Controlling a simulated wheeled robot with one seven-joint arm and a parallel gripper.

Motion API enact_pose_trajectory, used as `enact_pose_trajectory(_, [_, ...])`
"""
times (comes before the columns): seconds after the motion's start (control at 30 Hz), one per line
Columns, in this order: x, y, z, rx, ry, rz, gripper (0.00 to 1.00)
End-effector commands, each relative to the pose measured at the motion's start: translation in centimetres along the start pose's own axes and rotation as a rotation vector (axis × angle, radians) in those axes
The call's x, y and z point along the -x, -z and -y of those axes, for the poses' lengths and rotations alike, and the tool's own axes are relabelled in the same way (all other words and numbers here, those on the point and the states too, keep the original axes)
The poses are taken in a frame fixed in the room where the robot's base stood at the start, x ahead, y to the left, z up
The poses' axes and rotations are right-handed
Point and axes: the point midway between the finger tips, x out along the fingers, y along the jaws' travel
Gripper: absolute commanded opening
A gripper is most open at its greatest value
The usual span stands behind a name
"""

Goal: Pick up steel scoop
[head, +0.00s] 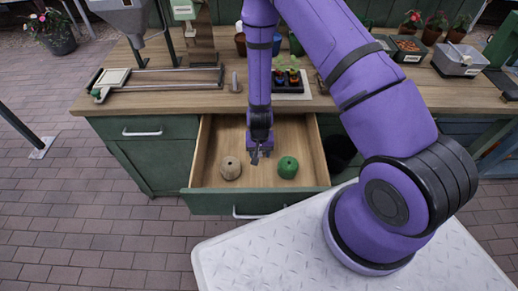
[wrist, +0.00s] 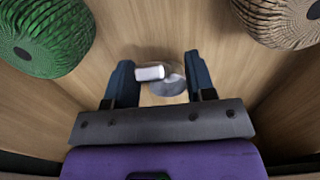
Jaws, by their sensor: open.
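A small shiny steel scoop (wrist: 172,86) with a whitish cylindrical part lies on the drawer's wooden floor in the wrist view. My gripper (wrist: 160,76) is open above it, with one dark finger on each side of the scoop. I cannot tell how much height is left between the fingertips and the scoop. In the head view my gripper (head: 260,157) points down into the open drawer (head: 220,203). The scoop is not clearly visible there, with the gripper in front of that spot.
A beige twine ball (head: 230,168) and a green twine ball (head: 288,167) flank my gripper in the drawer. The drawer walls enclose it, and the workbench top (head: 180,99) overhangs behind. Seedlings in a black tray (head: 288,81) stand on the bench.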

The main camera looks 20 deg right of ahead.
Motion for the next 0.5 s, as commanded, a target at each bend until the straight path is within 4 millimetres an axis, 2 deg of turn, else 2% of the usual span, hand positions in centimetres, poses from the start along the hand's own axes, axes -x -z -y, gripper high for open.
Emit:
enact_pose_trajectory(0.1, [-0.66, -0.03, -0.03, -0.001, 0.0, 0.0, 0.5])
enact_pose_trajectory(0.33, [-0.7, -0.01, 0.0, 0.0, 0.0, 0.0, 0.5])
enact_pose_trajectory(0.37, [-0.7, -0.01, 0.01, 0.0, 0.0, 0.0, 0.45])
enact_pose_trajectory(0.5, [-0.69, -0.01, 0.01, 0.0, 0.0, 0.0, 0.13])
